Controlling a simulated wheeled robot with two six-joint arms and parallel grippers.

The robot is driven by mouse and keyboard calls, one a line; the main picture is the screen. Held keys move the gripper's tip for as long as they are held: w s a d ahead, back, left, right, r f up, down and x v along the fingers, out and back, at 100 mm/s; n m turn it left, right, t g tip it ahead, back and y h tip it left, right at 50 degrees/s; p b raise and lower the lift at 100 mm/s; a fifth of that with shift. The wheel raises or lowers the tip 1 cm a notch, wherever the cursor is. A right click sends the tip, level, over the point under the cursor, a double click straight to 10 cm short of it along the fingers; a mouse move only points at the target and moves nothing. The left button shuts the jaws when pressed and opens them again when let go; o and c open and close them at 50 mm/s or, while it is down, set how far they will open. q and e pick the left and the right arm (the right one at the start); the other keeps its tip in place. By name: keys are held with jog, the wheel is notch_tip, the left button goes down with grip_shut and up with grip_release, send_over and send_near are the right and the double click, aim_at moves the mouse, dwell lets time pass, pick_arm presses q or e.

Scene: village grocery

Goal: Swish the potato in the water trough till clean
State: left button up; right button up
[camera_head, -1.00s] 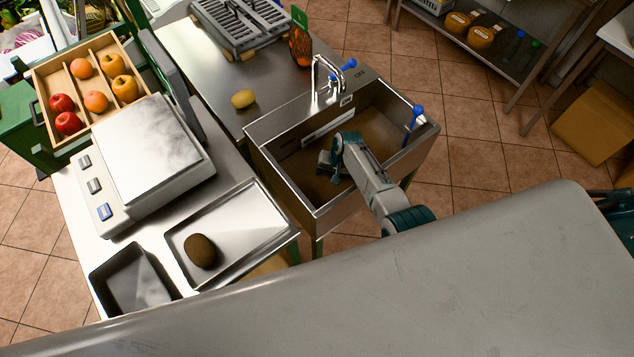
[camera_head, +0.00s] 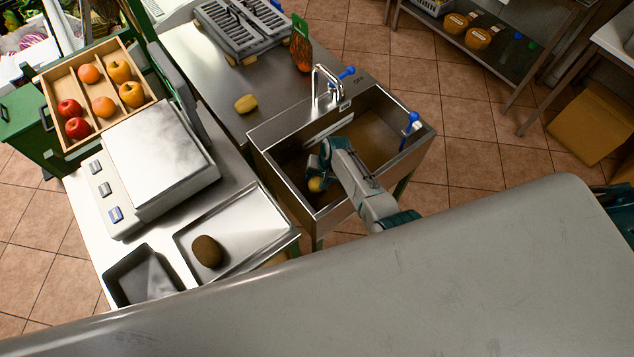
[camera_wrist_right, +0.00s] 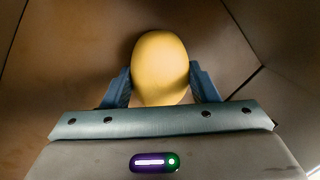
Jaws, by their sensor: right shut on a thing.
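My right gripper (camera_head: 318,170) reaches down into the steel trough (camera_head: 284,190) and is shut on a yellow potato (camera_wrist_right: 160,68). In the right wrist view the potato sits between the two blue fingers and looks smooth and evenly yellow. In the head view only a small part of it (camera_head: 315,185) shows below the gripper, near the trough's left side. The trough's inside looks brown, and I cannot make out the water level. My left gripper is not in view.
A tap (camera_head: 326,85) and blue handles stand at the trough's rim. Another yellow potato (camera_head: 245,103) lies on the steel counter left of it. A brown potato (camera_head: 207,251) lies in a shallow tray (camera_head: 262,232) beside a scale (camera_head: 160,155). A fruit crate (camera_head: 60,88) is further left.

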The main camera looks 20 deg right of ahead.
aim_at(319, 178)
notch_tip(319, 178, up, 20)
dwell(0.8)
dwell(0.8)
